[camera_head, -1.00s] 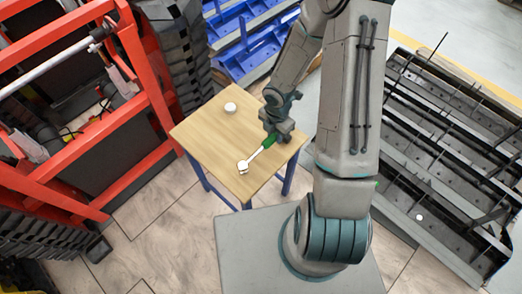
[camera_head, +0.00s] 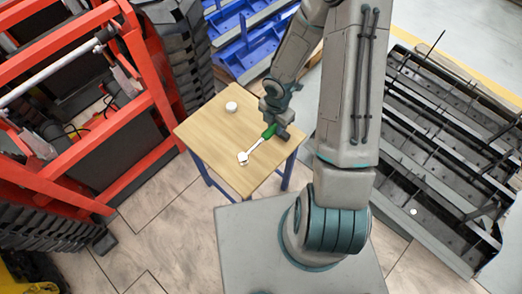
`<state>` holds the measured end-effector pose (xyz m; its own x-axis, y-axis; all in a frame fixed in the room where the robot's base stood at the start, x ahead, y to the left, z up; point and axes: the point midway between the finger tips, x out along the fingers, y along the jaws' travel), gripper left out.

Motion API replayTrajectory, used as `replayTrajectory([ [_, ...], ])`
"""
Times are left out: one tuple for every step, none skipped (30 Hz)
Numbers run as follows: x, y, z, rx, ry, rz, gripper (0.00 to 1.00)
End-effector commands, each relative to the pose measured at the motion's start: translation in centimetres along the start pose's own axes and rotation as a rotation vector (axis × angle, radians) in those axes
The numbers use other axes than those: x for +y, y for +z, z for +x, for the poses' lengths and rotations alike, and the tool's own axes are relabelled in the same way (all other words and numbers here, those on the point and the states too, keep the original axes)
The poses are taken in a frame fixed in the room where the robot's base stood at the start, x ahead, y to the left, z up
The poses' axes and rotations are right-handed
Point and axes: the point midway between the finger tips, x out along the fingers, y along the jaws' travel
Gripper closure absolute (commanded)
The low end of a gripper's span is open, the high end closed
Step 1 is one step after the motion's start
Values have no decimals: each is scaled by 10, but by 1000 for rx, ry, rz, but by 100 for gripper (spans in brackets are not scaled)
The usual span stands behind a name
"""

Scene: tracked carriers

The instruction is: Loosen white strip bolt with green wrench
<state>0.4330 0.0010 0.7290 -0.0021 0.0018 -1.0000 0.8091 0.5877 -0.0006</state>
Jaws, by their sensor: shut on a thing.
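The wrench (camera_head: 256,146) has a green handle and a pale metal shaft and head. Its head end rests on or just over the front part of a small wooden table (camera_head: 208,128). My gripper (camera_head: 269,127) is over the table's right side and is shut on the wrench's green handle. The fingertips are partly hidden by the wrist. A small white round object (camera_head: 231,107) stands near the table's back edge. A small white dot (camera_head: 413,211) shows on the dark rack at the right; I cannot tell whether it is the white strip bolt.
A red tracked carrier (camera_head: 150,70) stands close at the left of the table. A dark metal rack (camera_head: 440,150) with slats and rods lies at the right. Blue trays (camera_head: 245,50) lie behind the table. Tiled floor (camera_head: 165,215) is clear at the front left.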

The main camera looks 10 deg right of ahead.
Motion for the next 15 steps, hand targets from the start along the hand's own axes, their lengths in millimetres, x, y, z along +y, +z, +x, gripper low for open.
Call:
replayTrajectory([
  [0,0,-10,-1,1,0,100],
  [0,0,-14,-1,1,0,100],
  [0,0,-20,-1,1,0,100],
  [0,0,-25,-1,1,0,100],
  [0,0,-30,-1,1,0,100],
  [0,0,-36,-1,1,0,100],
  [0,0,-40,-1,1,0,100],
  [0,0,-45,-1,1,0,100],
  [0,0,-50,-1,1,0,100],
  [0,0,-55,-1,1,0,100],
  [0,0,-59,-1,1,0,100],
  [0,0,-65,-1,1,0,100],
  [0,0,-69,-1,1,0,100],
  [0,0,-73,-1,1,0,100],
  [0,0,-77,0,1,0,100],
])
